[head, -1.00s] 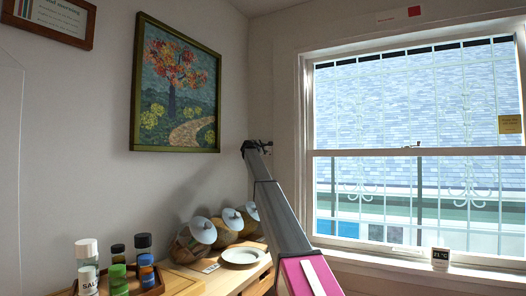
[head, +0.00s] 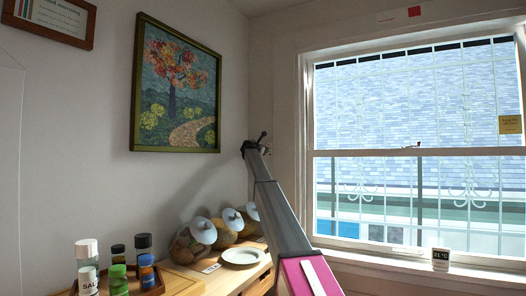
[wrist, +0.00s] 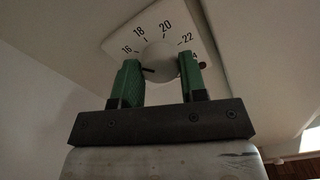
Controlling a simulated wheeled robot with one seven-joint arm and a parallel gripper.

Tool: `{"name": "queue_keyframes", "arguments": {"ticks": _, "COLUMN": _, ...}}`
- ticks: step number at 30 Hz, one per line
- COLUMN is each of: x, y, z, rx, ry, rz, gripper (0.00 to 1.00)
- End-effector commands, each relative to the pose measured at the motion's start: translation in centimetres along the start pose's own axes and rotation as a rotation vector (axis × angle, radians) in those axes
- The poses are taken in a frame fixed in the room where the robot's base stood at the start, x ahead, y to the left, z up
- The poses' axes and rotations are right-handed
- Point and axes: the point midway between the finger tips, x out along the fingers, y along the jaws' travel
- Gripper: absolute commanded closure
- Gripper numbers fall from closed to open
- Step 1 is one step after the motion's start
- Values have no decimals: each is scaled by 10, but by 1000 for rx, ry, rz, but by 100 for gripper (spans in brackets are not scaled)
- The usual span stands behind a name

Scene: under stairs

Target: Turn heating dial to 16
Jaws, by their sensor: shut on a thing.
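The heating dial (wrist: 161,58) is a round pale knob on a white plate (wrist: 126,31) with the numbers 16, 18, 20 and 22 in an arc; the last number on the right is partly hidden. My gripper (wrist: 159,64) has its green fingers on either side of the knob, shut on it. A short dark mark shows low on the knob, beside the left finger; I cannot tell surely whether it is the pointer. In the head view my gripper (head: 258,143) is raised in the corner between painting and window; the dial cannot be made out there.
A framed painting (head: 176,85) hangs left of my arm. A window (head: 420,130) is on the right, with a small 21 °C display (head: 440,259) on its sill.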

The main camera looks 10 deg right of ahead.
Motion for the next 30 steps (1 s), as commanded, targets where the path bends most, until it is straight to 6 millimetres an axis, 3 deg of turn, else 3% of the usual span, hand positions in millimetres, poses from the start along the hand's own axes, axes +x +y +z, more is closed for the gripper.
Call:
{"name": "queue_keyframes", "arguments": {"ticks": 18, "x": -1, "y": -1, "z": -2, "rx": -40, "ry": 3, "rz": -3, "gripper": 85}}
{"name": "queue_keyframes", "arguments": {"ticks": 19, "x": -1, "y": -1, "z": -2, "rx": -40, "ry": 3, "rz": -3, "gripper": 54}}
{"name": "queue_keyframes", "arguments": {"ticks": 21, "x": -1, "y": -1, "z": -2, "rx": -40, "ry": 2, "rz": -2, "gripper": 35}}
{"name": "queue_keyframes", "arguments": {"ticks": 30, "x": -1, "y": -1, "z": -1, "rx": -40, "ry": 1, "rz": -1, "gripper": 35}}
